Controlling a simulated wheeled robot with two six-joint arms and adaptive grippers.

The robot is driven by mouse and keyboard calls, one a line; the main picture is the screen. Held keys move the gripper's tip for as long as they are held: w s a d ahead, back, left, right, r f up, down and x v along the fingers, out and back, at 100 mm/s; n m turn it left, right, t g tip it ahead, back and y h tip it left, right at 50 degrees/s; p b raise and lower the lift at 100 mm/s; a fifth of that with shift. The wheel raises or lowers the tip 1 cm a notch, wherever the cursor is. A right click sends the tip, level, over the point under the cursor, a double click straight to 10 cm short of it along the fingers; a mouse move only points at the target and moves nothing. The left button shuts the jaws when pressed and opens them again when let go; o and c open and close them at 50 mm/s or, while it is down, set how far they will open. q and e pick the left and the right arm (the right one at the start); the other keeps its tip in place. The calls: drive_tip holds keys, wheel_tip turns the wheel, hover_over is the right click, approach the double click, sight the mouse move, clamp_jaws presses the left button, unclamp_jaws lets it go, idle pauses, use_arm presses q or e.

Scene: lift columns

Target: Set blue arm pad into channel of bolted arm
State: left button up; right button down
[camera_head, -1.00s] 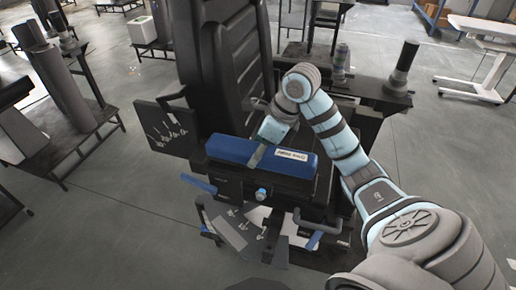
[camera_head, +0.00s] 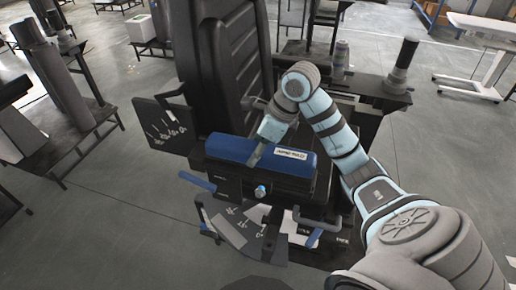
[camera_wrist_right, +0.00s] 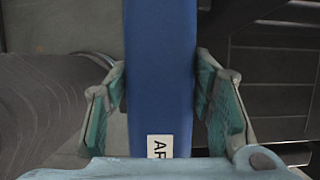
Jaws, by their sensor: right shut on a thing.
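The blue arm pad (camera_head: 230,149) is a long bar with a white label, lying lengthwise along the top of the dark bolted arm (camera_head: 290,187) in the head view. My right gripper (camera_head: 256,158) comes down from above and is shut across the pad near its middle. In the right wrist view the pad (camera_wrist_right: 160,70) runs between the two green-lined fingers of my right gripper (camera_wrist_right: 162,95). The channel is hidden under the pad, so I cannot tell how fully the pad sits in it. My left gripper is not in view.
A tall black seat back (camera_head: 222,65) stands right behind the pad. A dark panel (camera_head: 165,125) sticks out at left. Blue levers (camera_head: 197,181) and a light blue knob (camera_head: 260,191) sit below. A can (camera_head: 341,60) stands on the dark bench behind my right arm.

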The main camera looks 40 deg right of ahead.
drive_tip(key=shift+f, duration=0.15)
drive_tip(key=shift+f+b, duration=0.3)
drive_tip(key=shift+b, duration=0.1)
drive_tip(key=shift+f, duration=0.1)
drive_tip(key=shift+f+b, duration=0.35)
idle(0.7)
drive_tip(key=shift+f+b, duration=0.4)
drive_tip(key=shift+f, duration=0.05)
idle(0.4)
drive_tip(key=c, duration=0.6)
unclamp_jaws()
drive_tip(key=shift+c, duration=0.2)
